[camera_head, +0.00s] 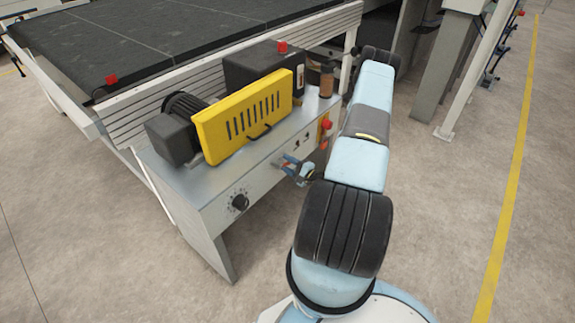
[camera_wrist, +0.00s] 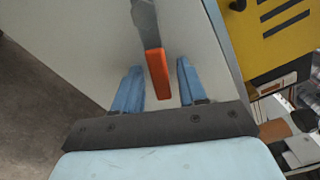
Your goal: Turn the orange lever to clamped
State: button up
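The orange lever has an orange grip (camera_wrist: 157,70) and a grey arm (camera_wrist: 146,22), and it shows in the wrist view against a pale panel. The grip's end points down in that view, toward my gripper. My gripper (camera_wrist: 160,66) is open, with one blue finger on each side of the grip and visible gaps between. In the head view my gripper (camera_head: 290,164) is at the front panel of the machine, and the lever is too small and covered to make out clearly.
A yellow vented guard (camera_head: 243,115) and a motor (camera_head: 188,110) sit on top. A dark conveyor bed (camera_head: 150,40) is behind.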

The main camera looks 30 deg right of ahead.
grip_shut()
